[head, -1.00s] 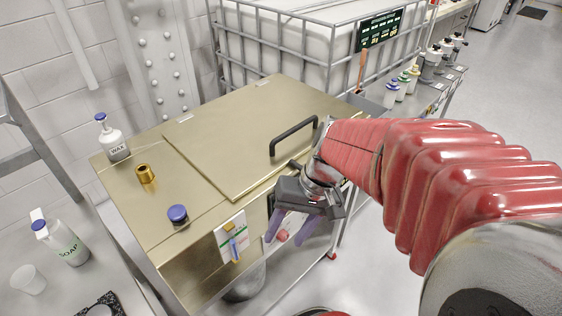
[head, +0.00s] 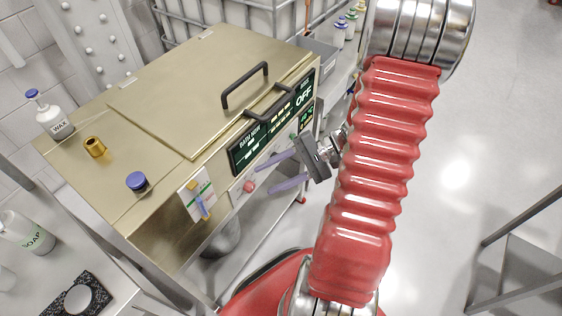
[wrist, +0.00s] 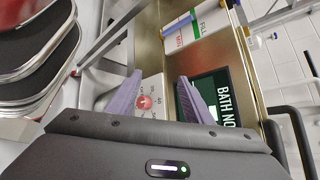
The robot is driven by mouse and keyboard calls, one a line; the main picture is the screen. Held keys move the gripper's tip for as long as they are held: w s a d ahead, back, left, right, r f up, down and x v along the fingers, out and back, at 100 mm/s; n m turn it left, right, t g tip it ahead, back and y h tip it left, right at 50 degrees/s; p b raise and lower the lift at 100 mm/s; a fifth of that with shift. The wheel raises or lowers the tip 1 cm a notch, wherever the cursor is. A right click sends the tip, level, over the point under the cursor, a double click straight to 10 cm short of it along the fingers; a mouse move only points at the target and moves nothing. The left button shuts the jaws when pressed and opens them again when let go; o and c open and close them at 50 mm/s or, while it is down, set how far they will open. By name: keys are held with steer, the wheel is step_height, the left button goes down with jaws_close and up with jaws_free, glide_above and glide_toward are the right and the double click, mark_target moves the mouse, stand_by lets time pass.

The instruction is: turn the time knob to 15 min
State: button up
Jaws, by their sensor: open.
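A red knob (head: 249,186) sits on a white dial plate on the front panel of the gold bath cabinet (head: 150,240). The knob also shows in the wrist view (wrist: 144,103), between my fingers. Its setting and plate lettering are too small to read. My gripper (head: 264,180) is open, with its two purple fingers pointing left toward the knob. They look apart from it, but the exact gap is hard to tell. In the wrist view my gripper (wrist: 159,78) has nothing between its fingertips.
A dark bath display (head: 249,147) and an OFF panel (head: 303,94) are beside the knob. A white fill card (head: 197,194) hangs to its left. A black lid handle (head: 245,86) stands above.

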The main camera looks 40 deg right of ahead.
steer(key=s+d+f+m+t+h, duration=0.3)
steer(key=d+f+m+t+h, duration=0.3)
steer(key=d+f+m+t, duration=0.6)
steer(key=d, duration=0.3)
steer(key=shift+d+f, duration=0.2)
steer(key=shift+f, duration=0.15)
steer(key=x, duration=1.3)
steer(key=shift+w+a, duration=0.2)
steer(key=shift+w, duration=0.15)
steer(key=shift+c, duration=0.3)
